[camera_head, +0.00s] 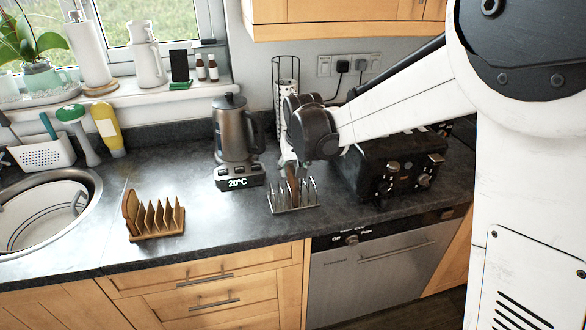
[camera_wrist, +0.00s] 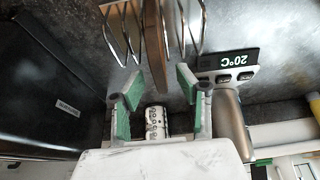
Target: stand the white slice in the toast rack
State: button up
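A wire toast rack (camera_head: 306,208) stands on the dark worktop, and its wires also show in the wrist view (camera_wrist: 196,22). A bread slice with a brown edge (camera_head: 292,186) stands upright between its wires; the wrist view shows this slice (camera_wrist: 153,45) edge-on. I cannot tell whether its faces are white. My gripper (camera_head: 294,166) is just above the rack. In the wrist view my gripper (camera_wrist: 160,86) is open, its green-padded fingers apart on either side of the slice's near end, with gaps visible. A wooden rack (camera_head: 158,236) at the left holds another brownish slice (camera_head: 131,210) at its left end.
A kettle (camera_head: 233,135) on a base reading 20°C (camera_head: 240,181) stands close left of the wire rack. A black toaster (camera_head: 395,165) is close right. A wire holder (camera_head: 275,80) stands behind. The sink (camera_head: 45,215) is far left. Worktop between the racks is clear.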

jog(key=v, duration=1.1)
jog(key=s+d+r, duration=0.3)
jog(key=s+d, duration=0.5)
jog(key=s, duration=0.1)
jog(key=s+d+f+m+t, duration=0.1)
jog(key=s+d, duration=0.2)
jog(key=s, duration=0.3)
jog(key=s+d+f+m+t+b, duration=0.1)
jog(key=s+d+f, duration=0.1)
jog(key=s+d, duration=0.2)
jog(key=s+d+f+h, duration=0.1)
jog(key=s+d, duration=0.3)
jog(key=s, duration=0.6)
jog(key=shift+f+m+t, duration=0.4)
jog(key=shift+f, duration=0.35)
